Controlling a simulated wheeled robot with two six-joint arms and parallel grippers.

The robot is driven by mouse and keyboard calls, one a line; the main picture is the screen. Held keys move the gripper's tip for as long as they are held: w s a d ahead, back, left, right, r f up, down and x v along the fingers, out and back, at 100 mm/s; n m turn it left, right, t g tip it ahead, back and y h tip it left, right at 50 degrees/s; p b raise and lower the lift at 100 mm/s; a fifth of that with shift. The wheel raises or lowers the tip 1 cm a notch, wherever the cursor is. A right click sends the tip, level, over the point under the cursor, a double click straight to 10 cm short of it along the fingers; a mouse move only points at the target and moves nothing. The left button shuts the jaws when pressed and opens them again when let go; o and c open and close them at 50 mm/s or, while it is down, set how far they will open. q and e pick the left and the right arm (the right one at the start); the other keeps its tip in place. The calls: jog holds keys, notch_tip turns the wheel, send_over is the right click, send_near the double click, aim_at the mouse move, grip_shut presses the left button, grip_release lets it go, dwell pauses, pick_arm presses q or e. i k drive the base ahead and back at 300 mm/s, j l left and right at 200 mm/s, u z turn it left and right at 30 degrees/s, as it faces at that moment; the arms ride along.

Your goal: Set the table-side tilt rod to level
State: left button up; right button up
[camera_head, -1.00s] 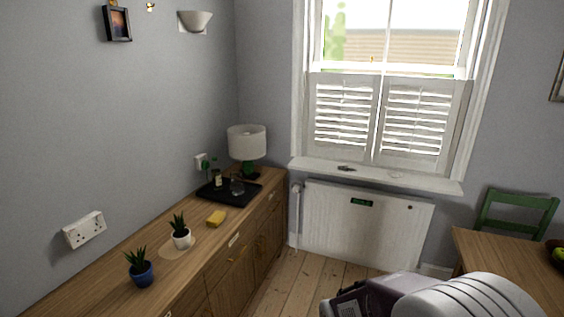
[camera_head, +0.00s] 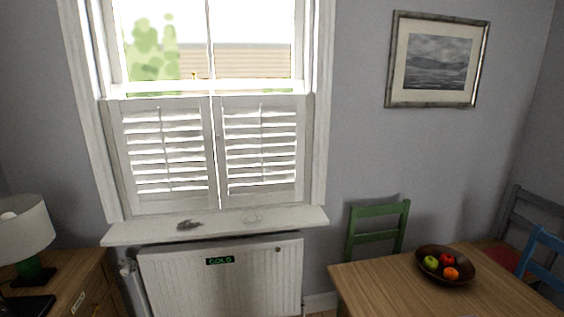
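Two white louvred shutter panels cover the lower half of the window. The right panel (camera_head: 260,177), nearer the dining table (camera_head: 390,287), has tilted slats with bright gaps between them. A thin vertical tilt rod (camera_head: 262,135) shows faintly along its middle. The left panel (camera_head: 165,190) has similar slats, also with light between them, and a rod (camera_head: 163,150) down its middle. I cannot tell the exact slat angle at this distance. Neither of my grippers is in view.
A white sill (camera_head: 290,219) with small items juts out below the shutters. Under it is a radiator (camera_head: 215,280) with a green "COLD" display. A sideboard (camera_head: 65,285) with a lamp (camera_head: 25,230) stands left. A green chair (camera_head: 378,228) and a fruit bowl (camera_head: 445,266) are right.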

aim_at(284, 115)
jog(key=i+u, duration=0.1)
jog(key=i, duration=0.5)
jog(key=i+l, duration=0.15)
jog(key=i, duration=0.45)
jog(key=i+l+u, duration=0.15)
jog(key=i, duration=0.45)
jog(key=i+l, duration=0.1)
jog(key=i, duration=0.5)
jog(key=u, duration=0.05)
